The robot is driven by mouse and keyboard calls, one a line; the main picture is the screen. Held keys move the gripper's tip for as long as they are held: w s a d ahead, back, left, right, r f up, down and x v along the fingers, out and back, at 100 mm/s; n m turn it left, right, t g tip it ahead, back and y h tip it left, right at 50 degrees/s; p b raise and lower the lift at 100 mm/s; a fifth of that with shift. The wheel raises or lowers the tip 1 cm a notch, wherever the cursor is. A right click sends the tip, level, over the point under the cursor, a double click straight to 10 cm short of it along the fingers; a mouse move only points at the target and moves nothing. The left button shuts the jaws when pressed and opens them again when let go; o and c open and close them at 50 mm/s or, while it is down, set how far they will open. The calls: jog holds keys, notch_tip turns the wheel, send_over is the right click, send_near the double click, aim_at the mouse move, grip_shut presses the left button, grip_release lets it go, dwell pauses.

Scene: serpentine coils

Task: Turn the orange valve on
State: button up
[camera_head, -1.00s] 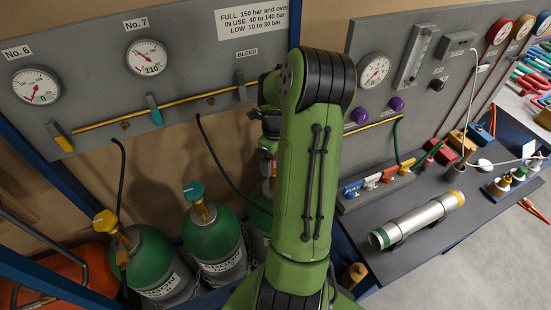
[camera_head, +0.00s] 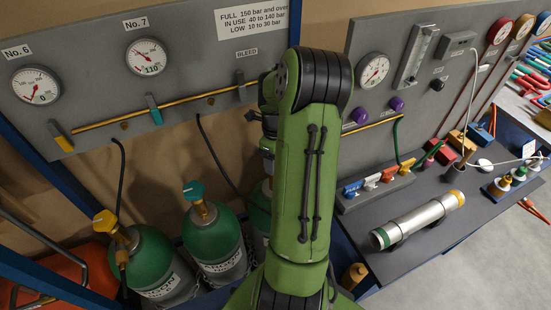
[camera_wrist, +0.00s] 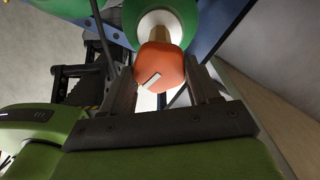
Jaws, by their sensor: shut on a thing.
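In the wrist view the orange valve (camera_wrist: 160,66) is a rounded orange knob with a white mark on its face. It sits on a brass stem at the white neck of a green cylinder (camera_wrist: 186,10). My gripper (camera_wrist: 163,80) has one finger on each side of the knob and is shut on it. In the head view my own arm hides the gripper and the orange valve. The green cylinder behind my arm (camera_head: 259,212) shows only in part there.
Two green cylinders stand at left, one with a yellow valve (camera_head: 105,221), one with a teal valve (camera_head: 194,190). A gauge panel (camera_head: 88,75) with a brass pipe is above. At right a grey bench (camera_head: 440,235) holds a metal tube (camera_head: 418,220). Dark hoses hang near the cylinders.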

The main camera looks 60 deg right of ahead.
jog(key=n, duration=0.5)
jog(key=shift+w+d+b, duration=0.1)
jog(key=shift+b, duration=0.3)
jog(key=shift+n, duration=2.2)
jog(key=o, duration=1.1)
jog(key=shift+c, duration=0.2)
notch_tip(320, 180, up, 16)
jog(key=p, duration=0.1)
jog(key=shift+f, duration=0.1)
